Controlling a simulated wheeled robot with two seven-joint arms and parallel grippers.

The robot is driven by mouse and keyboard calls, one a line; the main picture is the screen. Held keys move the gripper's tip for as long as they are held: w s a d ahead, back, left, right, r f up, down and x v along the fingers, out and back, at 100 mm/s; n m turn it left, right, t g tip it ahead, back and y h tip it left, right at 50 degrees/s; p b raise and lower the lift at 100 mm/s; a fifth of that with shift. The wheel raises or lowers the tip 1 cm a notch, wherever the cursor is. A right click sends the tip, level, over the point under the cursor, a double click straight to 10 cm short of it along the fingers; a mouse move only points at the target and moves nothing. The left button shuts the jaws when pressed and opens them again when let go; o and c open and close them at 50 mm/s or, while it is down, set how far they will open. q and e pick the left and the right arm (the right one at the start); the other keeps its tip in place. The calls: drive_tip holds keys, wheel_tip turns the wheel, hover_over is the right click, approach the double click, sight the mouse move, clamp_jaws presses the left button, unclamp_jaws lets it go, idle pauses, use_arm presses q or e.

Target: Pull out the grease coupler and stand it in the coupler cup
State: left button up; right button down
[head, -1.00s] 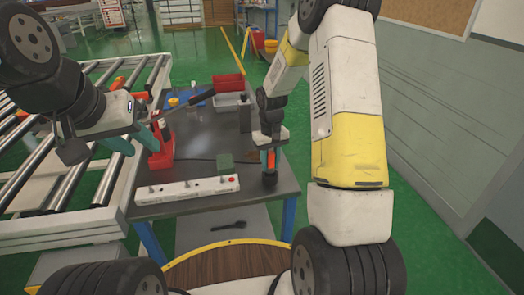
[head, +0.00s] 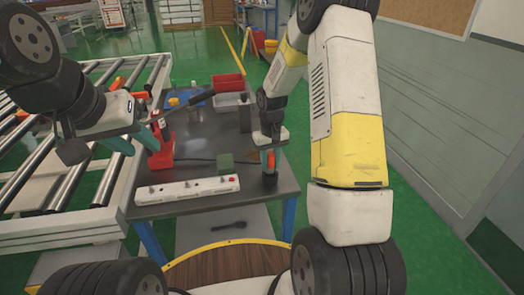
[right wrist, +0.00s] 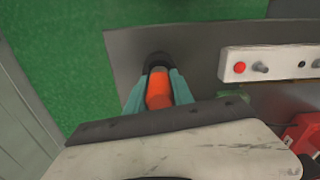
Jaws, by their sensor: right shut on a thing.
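My right gripper (head: 270,165) points down at the right front of the dark table, its teal fingers shut on an orange upright piece (head: 271,160), which looks like the grease coupler. In the right wrist view the orange piece (right wrist: 159,90) sits between the fingers. A black cup (head: 270,179) is directly below it in the head view; its dark rim (right wrist: 157,60) shows at the orange piece's far end. I cannot tell how deep the piece sits in it. My left gripper (head: 142,150) is open beside a red tool (head: 161,158) with a dark barrel, fingers apart.
A white strip with a red button (head: 185,190) lies along the table's front edge. A green block (head: 225,163) is left of the cup. A red bin (head: 229,83), a grey bin and blue items stand at the back. A roller conveyor (head: 115,180) is on the left.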

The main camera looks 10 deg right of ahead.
sight(271, 153)
drive_tip(key=shift+f, duration=0.95)
drive_tip(key=c, duration=1)
unclamp_jaws()
drive_tip(key=shift+r, duration=3.9)
drive_tip(key=s+r+t, duration=0.2)
drive_tip(key=s+r, duration=0.2)
drive_tip(key=r, duration=0.6)
drive_tip(key=s+r+t, duration=0.1)
drive_tip(key=s+r, duration=0.3)
drive_tip(key=s, duration=0.2)
drive_tip(key=s+a+r+m+t+y, duration=0.1)
drive_tip(key=s+r, duration=0.3)
drive_tip(key=s, duration=0.3)
drive_tip(key=s+a+r+t+y, duration=0.1)
drive_tip(key=s+r+t, duration=0.1)
drive_tip(key=s+r, duration=0.3)
drive_tip(key=shift+s+a+m, duration=0.1)
drive_tip(key=shift+s+m, duration=0.2)
drive_tip(key=shift+s, duration=0.9)
